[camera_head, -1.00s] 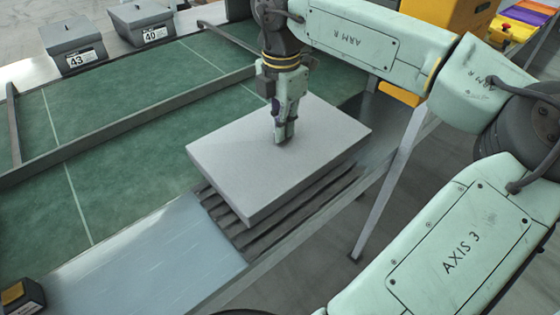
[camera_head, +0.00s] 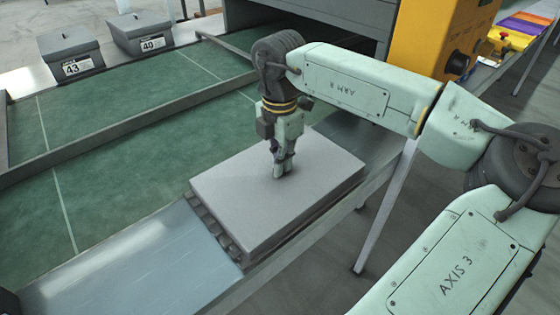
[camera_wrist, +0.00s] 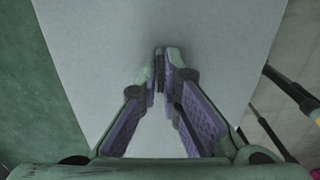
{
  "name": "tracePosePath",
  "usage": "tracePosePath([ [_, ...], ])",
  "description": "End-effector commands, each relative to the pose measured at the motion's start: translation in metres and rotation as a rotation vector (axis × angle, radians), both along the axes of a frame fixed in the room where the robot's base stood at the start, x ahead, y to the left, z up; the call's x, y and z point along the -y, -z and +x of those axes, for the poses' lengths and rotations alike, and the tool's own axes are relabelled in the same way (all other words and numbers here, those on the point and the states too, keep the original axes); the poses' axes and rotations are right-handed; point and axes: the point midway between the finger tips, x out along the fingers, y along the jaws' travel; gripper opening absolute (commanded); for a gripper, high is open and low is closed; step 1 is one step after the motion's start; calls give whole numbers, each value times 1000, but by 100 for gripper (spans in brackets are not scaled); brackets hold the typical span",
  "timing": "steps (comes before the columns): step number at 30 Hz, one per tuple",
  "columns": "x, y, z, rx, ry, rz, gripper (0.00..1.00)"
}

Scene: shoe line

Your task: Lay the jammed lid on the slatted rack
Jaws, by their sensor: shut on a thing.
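The lid (camera_head: 270,205) is a wide, flat grey slab over the slatted rack (camera_head: 221,238) at the table's near edge. It looks about level and covers most of the rack; dark slat ends show along its left side. I cannot tell whether its whole underside touches the slats. My gripper (camera_head: 283,172) points down at the middle of the lid's top and is shut on the lid. In the wrist view the lid (camera_wrist: 225,60) fills the middle, and my fingertips (camera_wrist: 160,58) are close together against it. The gripped spot itself is hidden.
A green belt surface (camera_head: 120,180) with a raised rail lies behind and left. Grey boxes marked 43 (camera_head: 72,55) and 40 (camera_head: 140,35) stand at the back left. A bare metal plate (camera_head: 130,270) lies left of the rack. A yellow machine (camera_head: 450,40) stands at the back right.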

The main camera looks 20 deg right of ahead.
Motion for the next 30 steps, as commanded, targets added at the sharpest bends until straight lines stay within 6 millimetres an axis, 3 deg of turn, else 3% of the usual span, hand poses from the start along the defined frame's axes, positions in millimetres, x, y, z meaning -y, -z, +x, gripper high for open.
tracePosePath([
  [10, 0, 2, 0, 0, 0, 0, 25],
  [20, 0, 0, 0, 0, 0, 0, 26],
  [23, 0, -8, 0, 0, 0, -1, 26],
  [30, 1, -59, 0, 1, 1, -2, 26],
])
